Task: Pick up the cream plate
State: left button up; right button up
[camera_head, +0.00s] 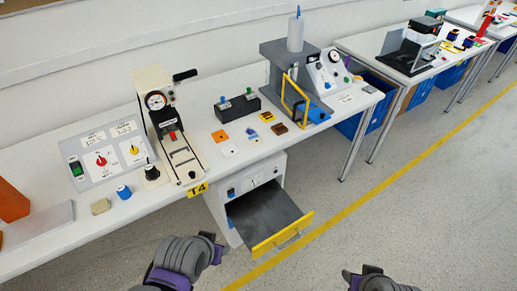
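A small pale cream plate (229,150) lies flat on the white workbench, near its front edge and above the open drawer. My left gripper (214,246) is in front of the bench, below and left of the drawer, apart from the plates. My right gripper (360,272) is over the floor at the bottom edge, far from the plates. Their finger gaps are not clear.
A drawer (268,216) with a yellow front stands open below the bench. A press with a dial gauge (157,105) stands left of the plates, and a grey machine with a yellow frame (292,75) stands right. A beige block (101,206) lies farther left. The floor ahead is clear.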

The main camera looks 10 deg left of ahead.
aim_at(254, 140)
jog(key=i+l+u, duration=0.2)
jog(key=i+l, duration=0.35)
jog(key=u, duration=1.75)
